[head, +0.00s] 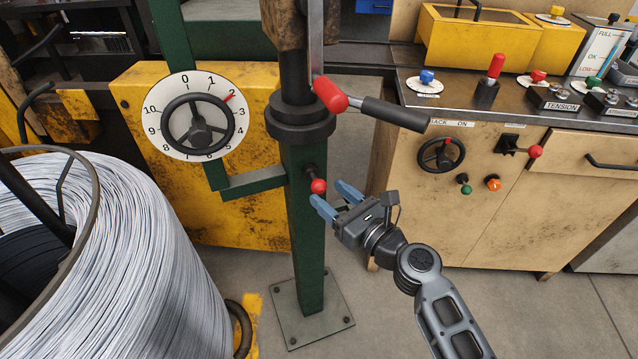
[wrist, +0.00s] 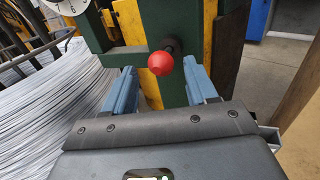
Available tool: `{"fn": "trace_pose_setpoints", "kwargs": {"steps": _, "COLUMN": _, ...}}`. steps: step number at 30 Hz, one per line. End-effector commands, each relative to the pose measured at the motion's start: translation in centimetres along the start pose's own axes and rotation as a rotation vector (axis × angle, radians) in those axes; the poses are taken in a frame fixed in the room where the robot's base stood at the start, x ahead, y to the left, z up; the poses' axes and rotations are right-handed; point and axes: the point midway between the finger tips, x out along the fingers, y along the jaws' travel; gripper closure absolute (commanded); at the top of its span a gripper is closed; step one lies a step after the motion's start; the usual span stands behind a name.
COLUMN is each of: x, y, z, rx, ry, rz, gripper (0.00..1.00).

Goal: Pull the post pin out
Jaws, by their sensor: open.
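The post pin has a red ball knob (head: 319,186) on a short dark shaft that sticks out of the green post (head: 308,240). In the wrist view the red knob (wrist: 160,63) stands just beyond and between my two blue fingers, with its dark shaft entering the post behind it. My gripper (head: 330,198) is open, with its blue fingertips on either side of the knob in the head view. The fingers do not appear to touch it. How deep the pin sits in the post is hidden.
A crank with a red hub (head: 330,94) and black handle (head: 395,114) is above my gripper. A numbered dial with a handwheel (head: 198,127) is left of the post. A wire coil (head: 120,260) stands at lower left. A control cabinet (head: 450,205) is at right.

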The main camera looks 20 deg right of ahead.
Motion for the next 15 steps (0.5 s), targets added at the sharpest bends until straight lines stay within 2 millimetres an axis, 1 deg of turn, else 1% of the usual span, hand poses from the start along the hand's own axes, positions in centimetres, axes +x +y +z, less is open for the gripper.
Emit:
{"fn": "trace_pose_setpoints", "kwargs": {"steps": 1, "x": 0.9, "y": 0.0, "z": 0.1, "rx": -0.001, "ry": -0.001, "rz": 0.0, "gripper": 0.43}}
{"fn": "trace_pose_setpoints", "kwargs": {"steps": 3, "x": 2.0, "y": 0.0, "z": 0.1, "rx": -0.002, "ry": -0.001, "rz": 0.0, "gripper": 0.43}}
{"fn": "trace_pose_setpoints", "kwargs": {"steps": 7, "x": 3.5, "y": 0.0, "z": 0.0, "rx": -0.003, "ry": 0.0, "rz": 0.0, "gripper": 0.43}}
{"fn": "trace_pose_setpoints", "kwargs": {"steps": 10, "x": 4.3, "y": 0.0, "z": 0.0, "rx": -0.003, "ry": 0.001, "rz": 0.0, "gripper": 0.43}}
{"fn": "trace_pose_setpoints", "kwargs": {"steps": 15, "x": 4.7, "y": 0.0, "z": 0.0, "rx": -0.004, "ry": 0.001, "rz": -0.001, "gripper": 0.43}}
